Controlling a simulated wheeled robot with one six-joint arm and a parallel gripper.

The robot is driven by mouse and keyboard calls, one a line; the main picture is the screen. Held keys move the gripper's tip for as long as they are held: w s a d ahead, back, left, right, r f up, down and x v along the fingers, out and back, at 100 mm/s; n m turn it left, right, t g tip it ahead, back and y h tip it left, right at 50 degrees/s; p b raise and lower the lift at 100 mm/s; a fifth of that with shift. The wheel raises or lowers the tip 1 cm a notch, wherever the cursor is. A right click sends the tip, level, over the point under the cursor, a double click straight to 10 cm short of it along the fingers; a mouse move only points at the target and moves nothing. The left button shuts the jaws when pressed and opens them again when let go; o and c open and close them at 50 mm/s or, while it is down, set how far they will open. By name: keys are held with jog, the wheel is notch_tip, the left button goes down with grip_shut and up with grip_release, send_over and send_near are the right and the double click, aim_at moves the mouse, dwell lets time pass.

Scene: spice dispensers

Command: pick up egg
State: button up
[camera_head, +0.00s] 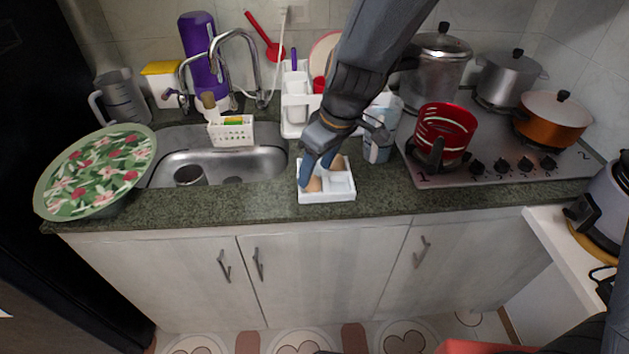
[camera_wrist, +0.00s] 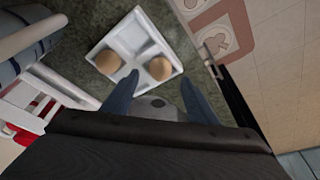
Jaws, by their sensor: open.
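Two brown eggs sit in separate compartments of a white tray (camera_head: 327,197) on the green counter, in front of the sink's right end. In the wrist view, one egg (camera_wrist: 108,62) is at the left of the tray (camera_wrist: 141,35) and the other egg (camera_wrist: 159,69) is at the right. In the head view one egg (camera_head: 314,184) shows at the tray's left and the other (camera_head: 338,162) at its back. My gripper (camera_head: 318,161) is over the tray with its blue fingers pointing down. In the wrist view my gripper (camera_wrist: 158,92) is open, with nothing between the fingers.
A white rack (camera_head: 295,100) stands behind the tray, and a pale jug (camera_head: 378,140) stands to its right. The stove (camera_head: 500,150) with a red basket (camera_head: 445,130) and several pots is further right. The sink (camera_head: 215,165) lies left. The counter's front edge is close to the tray.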

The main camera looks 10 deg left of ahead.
aim_at(312, 183)
jog(key=shift+x, duration=1.45)
jog(key=c, duration=1.1)
jog(key=shift+r, duration=0.1)
